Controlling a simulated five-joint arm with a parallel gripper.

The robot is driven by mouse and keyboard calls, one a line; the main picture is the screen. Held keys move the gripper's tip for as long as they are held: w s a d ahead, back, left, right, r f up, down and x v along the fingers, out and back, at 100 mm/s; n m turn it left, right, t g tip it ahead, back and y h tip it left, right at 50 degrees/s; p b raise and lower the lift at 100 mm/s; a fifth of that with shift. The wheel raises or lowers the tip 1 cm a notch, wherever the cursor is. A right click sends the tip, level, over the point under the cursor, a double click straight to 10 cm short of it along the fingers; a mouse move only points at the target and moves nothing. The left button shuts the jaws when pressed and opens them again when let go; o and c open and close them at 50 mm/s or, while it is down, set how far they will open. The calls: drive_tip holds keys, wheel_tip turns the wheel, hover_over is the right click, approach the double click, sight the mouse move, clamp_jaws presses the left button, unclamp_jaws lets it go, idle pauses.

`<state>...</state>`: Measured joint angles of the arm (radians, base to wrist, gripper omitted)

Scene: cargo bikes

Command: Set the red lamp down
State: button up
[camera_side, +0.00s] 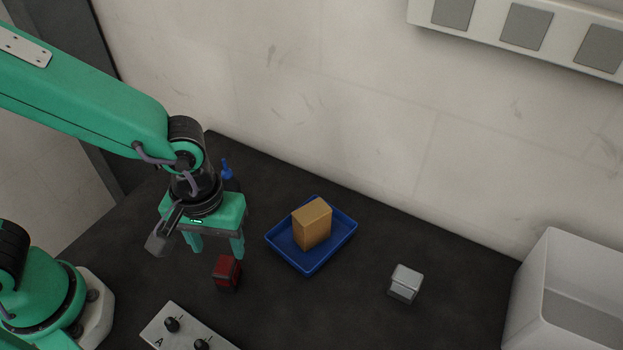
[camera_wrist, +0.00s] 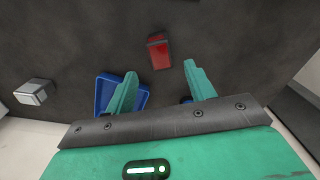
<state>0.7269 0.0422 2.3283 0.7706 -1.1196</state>
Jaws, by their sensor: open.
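The red lamp (camera_side: 227,271) is a small red block with dark parts, standing on the dark tabletop to the left of the blue tray. It also shows in the wrist view (camera_wrist: 159,53), just beyond the fingertips and near the middle between them. My gripper (camera_side: 216,246) is open and empty, with its fingers pointing down, above and slightly behind the lamp in the side view. In the wrist view my gripper's two green fingers (camera_wrist: 160,70) are spread apart, with the lamp clear of both.
A blue tray (camera_side: 283,240) holds a tan box (camera_side: 312,223). A silver-white block (camera_side: 405,283) stands to its right. A white bin (camera_side: 545,285) is at far right. A knobbed panel (camera_side: 185,332) lies in front; a blue-topped bottle (camera_side: 228,174) stands behind my gripper.

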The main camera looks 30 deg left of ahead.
sight(223, 263)
drive_tip(key=shift+r, duration=1.55)
drive_tip(key=a+r+m+t, duration=0.2)
drive_tip(key=a+r, duration=0.3)
drive_tip(key=a, duration=0.5)
drive_tip(key=a+r+m+t, duration=0.2)
drive_tip(key=a+r, duration=0.4)
drive_tip(key=a, duration=0.4)
drive_tip(key=shift+r+m+t, duration=0.2)
drive_tip(key=shift+m+t, duration=0.1)
drive_tip(key=shift+t, duration=0.5)
